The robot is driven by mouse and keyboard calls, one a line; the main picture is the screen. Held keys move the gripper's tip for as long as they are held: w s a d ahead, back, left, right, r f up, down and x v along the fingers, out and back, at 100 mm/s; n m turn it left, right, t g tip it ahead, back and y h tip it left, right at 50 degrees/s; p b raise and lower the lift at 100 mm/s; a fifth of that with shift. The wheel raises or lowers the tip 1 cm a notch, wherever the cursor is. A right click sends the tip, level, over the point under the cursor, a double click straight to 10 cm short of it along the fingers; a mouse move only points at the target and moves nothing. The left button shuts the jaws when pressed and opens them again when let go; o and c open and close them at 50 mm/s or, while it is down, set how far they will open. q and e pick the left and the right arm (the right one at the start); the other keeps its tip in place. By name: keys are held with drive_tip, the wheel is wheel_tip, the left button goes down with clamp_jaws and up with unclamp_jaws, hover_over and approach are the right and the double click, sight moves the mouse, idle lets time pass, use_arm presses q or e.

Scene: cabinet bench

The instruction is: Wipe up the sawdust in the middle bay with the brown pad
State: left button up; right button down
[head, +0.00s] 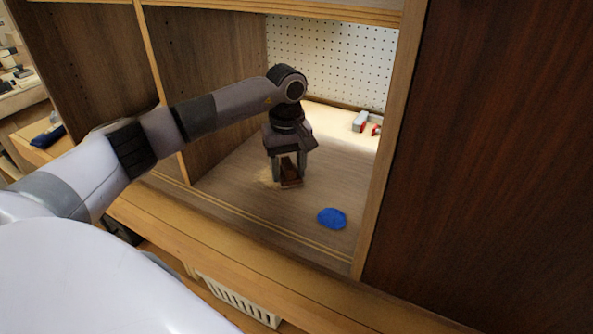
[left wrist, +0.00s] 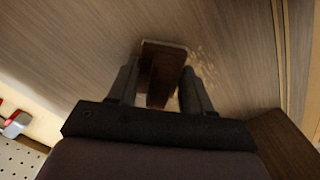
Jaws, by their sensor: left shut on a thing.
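My left gripper (head: 289,174) reaches down into the middle bay and is shut on the brown pad (head: 291,172). The pad is at the bay floor; I cannot tell how firmly it touches. In the left wrist view the brown pad (left wrist: 162,62) sits between the two fingers of the left gripper (left wrist: 160,88). Pale sawdust (head: 268,177) lies on the floor just left of the pad. In the left wrist view a thin patch of sawdust (left wrist: 205,68) shows beside the pad, and the gripper hides part of the floor. My right gripper is not in view.
A blue cloth-like thing (head: 332,218) lies near the bay's front right. A grey and red tool (head: 363,122) lies at the back right. Wooden walls bound the bay at left and right, with a white pegboard (head: 330,55) behind. The floor between is mostly clear.

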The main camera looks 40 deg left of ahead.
sight(305, 179)
use_arm(q)
drive_tip(key=shift+s+a, duration=0.25)
drive_tip(key=shift+a, duration=1.65)
drive_tip(key=shift+s+a, duration=0.2)
drive_tip(key=shift+a, duration=1.65)
drive_tip(key=shift+w+a, duration=0.1)
drive_tip(key=shift+w, duration=0.8)
drive_tip(key=shift+w+d, duration=0.1)
drive_tip(key=shift+d, duration=0.8)
drive_tip(key=shift+w+d+p, duration=0.2)
drive_tip(key=shift+d+p, duration=0.5)
drive_tip(key=shift+d, duration=1.2)
drive_tip(key=shift+w+d, duration=0.15)
drive_tip(key=shift+d, duration=1.15)
drive_tip(key=shift+w+d, duration=0.15)
drive_tip(key=shift+d, duration=1.15)
drive_tip(key=shift+r+p, duration=2.3)
drive_tip(key=shift+r, duration=0.75)
drive_tip(key=shift+r, duration=0.1)
